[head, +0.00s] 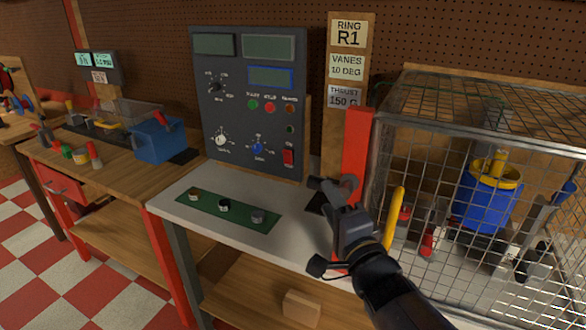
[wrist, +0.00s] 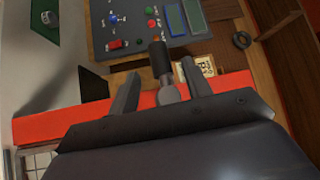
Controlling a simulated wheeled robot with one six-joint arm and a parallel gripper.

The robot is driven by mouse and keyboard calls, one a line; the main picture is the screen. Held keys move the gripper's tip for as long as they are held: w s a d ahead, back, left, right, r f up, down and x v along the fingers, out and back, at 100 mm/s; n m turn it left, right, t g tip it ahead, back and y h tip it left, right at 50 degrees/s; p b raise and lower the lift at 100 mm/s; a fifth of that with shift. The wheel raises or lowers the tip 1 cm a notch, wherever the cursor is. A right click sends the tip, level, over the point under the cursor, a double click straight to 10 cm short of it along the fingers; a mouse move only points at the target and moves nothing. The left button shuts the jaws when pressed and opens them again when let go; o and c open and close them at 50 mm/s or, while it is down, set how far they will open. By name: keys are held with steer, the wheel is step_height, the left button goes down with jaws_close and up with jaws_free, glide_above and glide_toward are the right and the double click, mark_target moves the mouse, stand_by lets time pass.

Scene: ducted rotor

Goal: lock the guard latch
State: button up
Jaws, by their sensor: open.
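The guard is a wire cage (head: 480,110) at the right, with a red upright post (head: 355,140) at its left edge. A short lever with a black grip and grey stem (wrist: 160,62) shows in the wrist view, beside the red post (wrist: 50,122); it looks like the guard latch. My gripper (head: 335,188) is open at the post, over the right end of the grey bench. In the wrist view, the lever lies between the two fingers of my gripper (wrist: 160,72). I cannot tell whether they touch it. In the head view my gripper hides the lever.
A yellow handle (head: 395,218) stands on the cage front, close right of my arm. A blue rotor unit (head: 485,195) sits inside the cage. A green strip (head: 228,211) with three knobs lies left of my gripper.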

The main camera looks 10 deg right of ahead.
mark_target(318, 184)
steer(key=shift+x, duration=3.05)
steer(key=shift+c, duration=0.4)
jaws_close()
